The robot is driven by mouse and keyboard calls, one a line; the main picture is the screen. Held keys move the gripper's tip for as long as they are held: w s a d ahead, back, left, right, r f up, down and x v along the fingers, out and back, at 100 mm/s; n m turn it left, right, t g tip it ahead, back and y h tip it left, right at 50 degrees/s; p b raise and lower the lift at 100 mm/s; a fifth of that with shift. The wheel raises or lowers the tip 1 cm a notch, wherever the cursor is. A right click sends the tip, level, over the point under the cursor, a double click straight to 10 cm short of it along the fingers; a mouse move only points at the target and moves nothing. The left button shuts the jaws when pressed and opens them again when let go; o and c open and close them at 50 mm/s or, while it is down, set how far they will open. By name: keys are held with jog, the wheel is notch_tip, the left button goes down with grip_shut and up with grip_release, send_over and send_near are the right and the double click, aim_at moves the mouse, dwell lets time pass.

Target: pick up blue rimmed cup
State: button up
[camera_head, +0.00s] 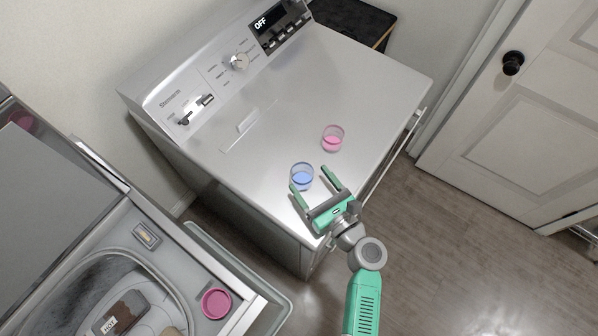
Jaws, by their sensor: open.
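A clear cup with a blue rim and blue inside (302,177) stands upright on the grey top of the machine (275,150), near its front edge. My gripper (312,179) is open, with its two green fingers pointing toward the cup. The left finger's tip is close to the cup's lower left side, and the right finger's tip is just to the cup's right. I cannot tell whether either finger touches the cup, nor how high the fingers are above the surface.
A similar pink cup (333,138) stands just behind and right of the blue one. The control panel (235,62) rises at the back. An open washer (150,240) is at lower left, with a pink round item (216,303) on its rim. A white door (530,120) is at right.

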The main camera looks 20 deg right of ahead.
aim_at(297, 165)
jog(key=w, duration=0.3)
jog(key=w+a, duration=0.1)
jog(key=w, duration=0.2)
jog(key=shift+a, duration=0.2)
jog(key=shift+s, duration=0.1)
jog(key=c, duration=1.3)
